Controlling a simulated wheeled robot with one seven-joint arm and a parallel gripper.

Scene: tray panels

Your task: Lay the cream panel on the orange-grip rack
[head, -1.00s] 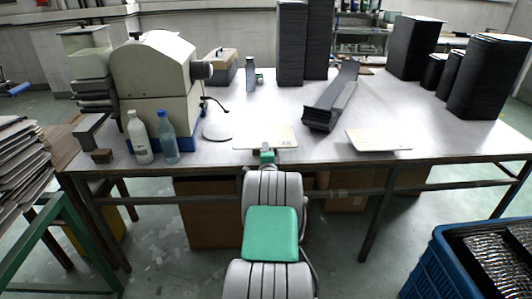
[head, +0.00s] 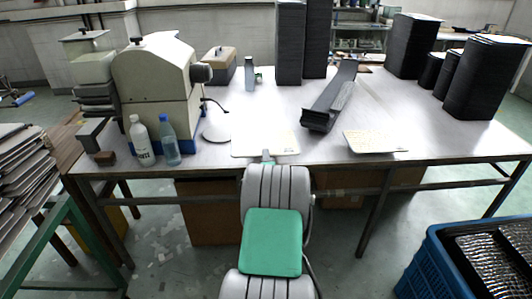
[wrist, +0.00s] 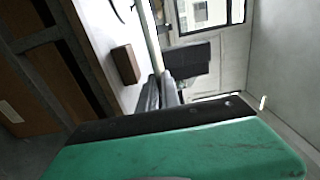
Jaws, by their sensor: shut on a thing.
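A cream panel (head: 265,143) lies flat or nearly flat at the front edge of the table, just beyond my gripper (head: 267,154). My gripper is shut on this panel's near edge; my arm hides most of the gripper. I cannot tell whether the panel touches the table. A second cream panel (head: 376,141) lies to the right, near the front edge. I can make out no rack with an orange grip in either view.
On the table (head: 230,170), a white bottle (head: 141,143) and a blue bottle (head: 168,142) stand left, before a cream machine (head: 155,80). A brown block (wrist: 125,64) is at the left edge. A dark channel (head: 330,100) lies behind; black stacks (head: 485,80) stand right.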

